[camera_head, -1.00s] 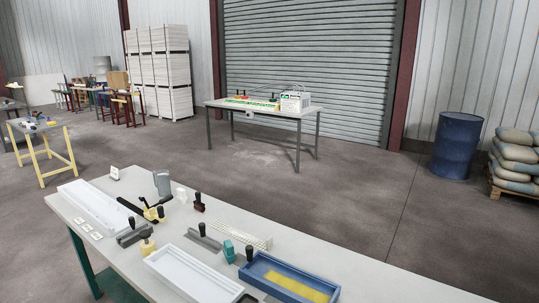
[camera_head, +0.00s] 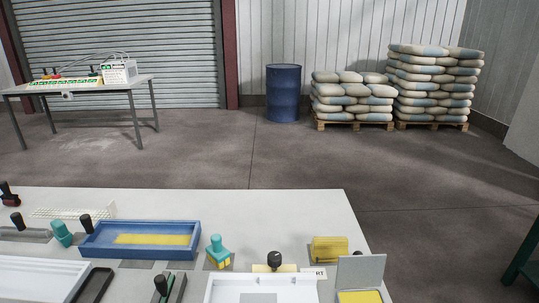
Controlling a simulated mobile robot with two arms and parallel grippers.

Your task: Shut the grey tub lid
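A small tub with a grey lid (camera_head: 361,269) is at the near right corner of the white table in the head view. The lid stands up, open, at the tub's back edge. Yellow material (camera_head: 360,297) shows in the tub below the lid, and the tub's front is cut off by the bottom of the picture. Neither of my grippers is in view.
Left of the tub are a white tray (camera_head: 214,285), a yellow block (camera_head: 329,249), a black-knobbed tool (camera_head: 275,261) and a teal-handled stamp (camera_head: 218,247). A blue tray (camera_head: 100,247) lies farther left. Open floor lies beyond the table (camera_head: 290,205).

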